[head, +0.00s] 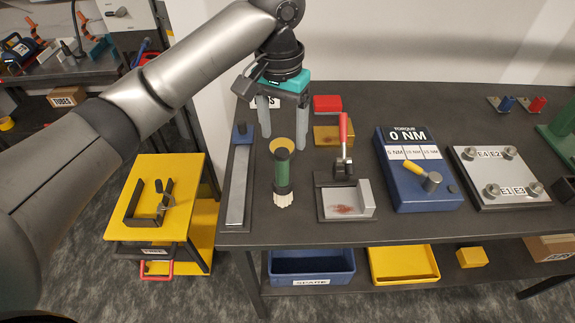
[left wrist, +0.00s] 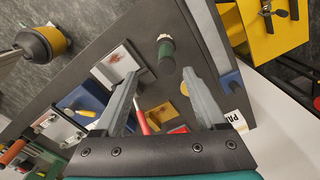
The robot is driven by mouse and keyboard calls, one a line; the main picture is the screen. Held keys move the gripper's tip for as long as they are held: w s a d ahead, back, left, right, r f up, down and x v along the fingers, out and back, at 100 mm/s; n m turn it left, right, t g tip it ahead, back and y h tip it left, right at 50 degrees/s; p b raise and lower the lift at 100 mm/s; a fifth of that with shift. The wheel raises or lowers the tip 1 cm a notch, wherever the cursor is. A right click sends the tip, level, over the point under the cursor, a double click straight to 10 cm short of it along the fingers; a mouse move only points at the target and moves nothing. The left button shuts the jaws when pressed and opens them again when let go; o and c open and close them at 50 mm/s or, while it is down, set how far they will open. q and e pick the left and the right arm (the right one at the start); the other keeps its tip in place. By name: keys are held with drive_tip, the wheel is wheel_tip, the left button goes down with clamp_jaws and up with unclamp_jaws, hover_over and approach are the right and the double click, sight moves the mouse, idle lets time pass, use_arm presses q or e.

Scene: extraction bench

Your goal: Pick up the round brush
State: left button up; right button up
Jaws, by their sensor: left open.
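The round brush (head: 282,172) has a green handle, a dark collar and pale bristles at its end nearest the bench's front edge. It is on the dark bench; I cannot tell surely whether it stands or lies. It also shows in the left wrist view (left wrist: 166,56), just beyond the fingertips. My left gripper (head: 283,138) is open, with two grey fingers pointing down above and behind the brush. In the left wrist view the gripper (left wrist: 160,76) has nothing between its fingers, and the brush is apart from them. My right gripper is not seen.
A long metal bar (head: 239,184) with a blue end lies left of the brush. A red-handled clamp fixture (head: 325,203) stands close on its right, with a blue torque box (head: 418,190) beyond. A yellow disc (left wrist: 184,88) lies behind the brush. The bench's front edge is near the bristles.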

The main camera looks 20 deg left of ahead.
sight(280, 153)
use_arm(q)
drive_tip(key=shift+w+a+r, duration=0.25)
drive_tip(key=shift+w+r, duration=0.15)
drive_tip(key=shift+r, duration=0.15)
drive_tip(key=shift+w+a, duration=0.1)
wheel_tip(280, 153, down, 9)
drive_tip(key=shift+r+b, duration=0.1)
drive_tip(key=shift+b, duration=0.3)
drive_tip(key=shift+f, duration=3)
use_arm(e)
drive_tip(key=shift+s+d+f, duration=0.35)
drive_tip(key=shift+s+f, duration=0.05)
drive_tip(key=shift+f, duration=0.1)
use_arm(q)
drive_tip(key=shift+c, duration=0.2)
clamp_jaws()
drive_tip(key=shift+w, duration=0.1)
